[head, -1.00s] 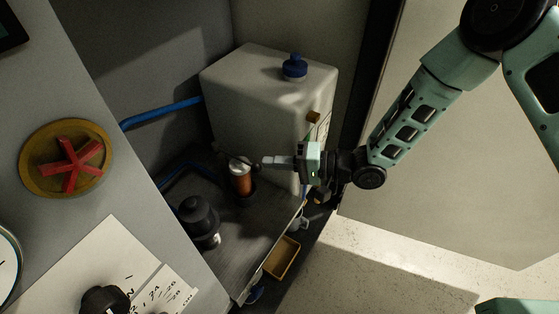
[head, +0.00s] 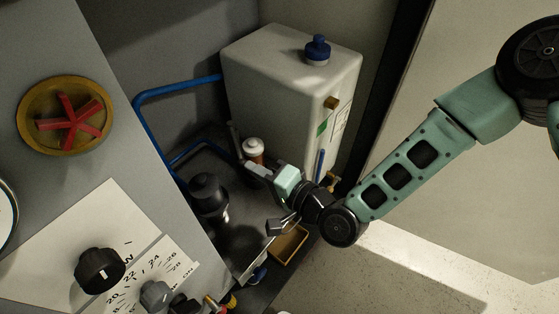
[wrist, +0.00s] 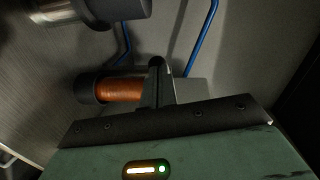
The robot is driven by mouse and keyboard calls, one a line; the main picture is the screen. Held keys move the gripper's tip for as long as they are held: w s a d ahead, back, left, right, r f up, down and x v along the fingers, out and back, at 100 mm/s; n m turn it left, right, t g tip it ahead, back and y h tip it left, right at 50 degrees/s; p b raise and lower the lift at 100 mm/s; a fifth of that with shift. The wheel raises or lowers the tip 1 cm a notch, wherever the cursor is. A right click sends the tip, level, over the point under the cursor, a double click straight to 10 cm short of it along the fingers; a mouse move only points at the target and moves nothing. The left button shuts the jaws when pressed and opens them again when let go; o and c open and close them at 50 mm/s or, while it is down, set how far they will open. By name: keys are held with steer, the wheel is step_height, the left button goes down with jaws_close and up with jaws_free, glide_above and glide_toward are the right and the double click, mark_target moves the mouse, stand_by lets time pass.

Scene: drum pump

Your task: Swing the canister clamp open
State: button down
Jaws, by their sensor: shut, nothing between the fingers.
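A small orange cylinder with a pale cap (head: 253,148) stands on the grey shelf in front of the large white canister (head: 270,85), which has a blue cap. In the wrist view the orange cylinder (wrist: 122,89) lies across the middle, with a dark end at left. My gripper (head: 257,170) is shut and empty, low beside this cylinder; it partly covers it. Its fingers (wrist: 157,82) overlap the cylinder in the wrist view; I cannot tell whether they touch. A thin grey upright part (head: 236,138) stands left of the pale cap. I cannot clearly make out the clamp.
A black-topped motor-like part (head: 208,195) stands left of my gripper. A blue pipe (head: 150,97) runs along the cabinet wall. A yellow tray (head: 290,245) and a small metal bracket (head: 281,226) are below my gripper. A red star handwheel (head: 72,123) is on the left panel.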

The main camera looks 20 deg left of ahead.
steer(key=s+a+b, duration=0.1)
steer(key=s+a, duration=0.3)
steer(key=a, duration=0.1)
steer(key=shift+s+a, duration=0.15)
steer(key=shift+s, duration=0.05)
stand_by(0.7)
